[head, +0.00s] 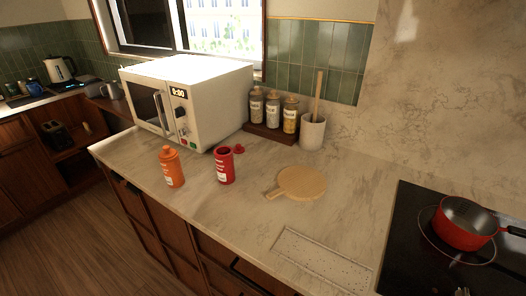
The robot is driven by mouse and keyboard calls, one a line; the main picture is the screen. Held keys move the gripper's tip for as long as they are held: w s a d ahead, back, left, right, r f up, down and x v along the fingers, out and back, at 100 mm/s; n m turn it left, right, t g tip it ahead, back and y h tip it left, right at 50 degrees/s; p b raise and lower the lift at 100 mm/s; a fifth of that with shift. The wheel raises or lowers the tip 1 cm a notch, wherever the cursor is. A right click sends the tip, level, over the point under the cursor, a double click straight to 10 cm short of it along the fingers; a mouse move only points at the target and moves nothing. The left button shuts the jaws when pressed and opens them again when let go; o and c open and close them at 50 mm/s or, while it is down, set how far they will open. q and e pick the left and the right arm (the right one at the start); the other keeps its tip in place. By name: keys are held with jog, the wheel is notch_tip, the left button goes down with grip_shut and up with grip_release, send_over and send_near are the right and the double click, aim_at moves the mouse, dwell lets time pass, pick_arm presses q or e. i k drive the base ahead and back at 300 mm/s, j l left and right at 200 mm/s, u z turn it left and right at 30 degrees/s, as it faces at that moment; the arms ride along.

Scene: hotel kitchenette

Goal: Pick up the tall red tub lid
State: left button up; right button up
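A tall red tub (224,166) with a white label stands upright on the marble counter, its top open. A small red lid (239,149) lies on the counter just behind and to the right of the tub, near the microwave's right front corner. An orange tub (171,168) stands to the left of the red tub with its orange lid on. Neither of my grippers shows clearly in the head view.
A white microwave (187,98) stands behind the tubs. A round wooden board (303,182) lies to the right. Spice jars (273,112) and a utensil crock (312,132) stand at the back. A red saucepan (463,224) sits on the black hob (408,235).

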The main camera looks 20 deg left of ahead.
aim_at(238, 149)
jog(key=u, duration=1.1)
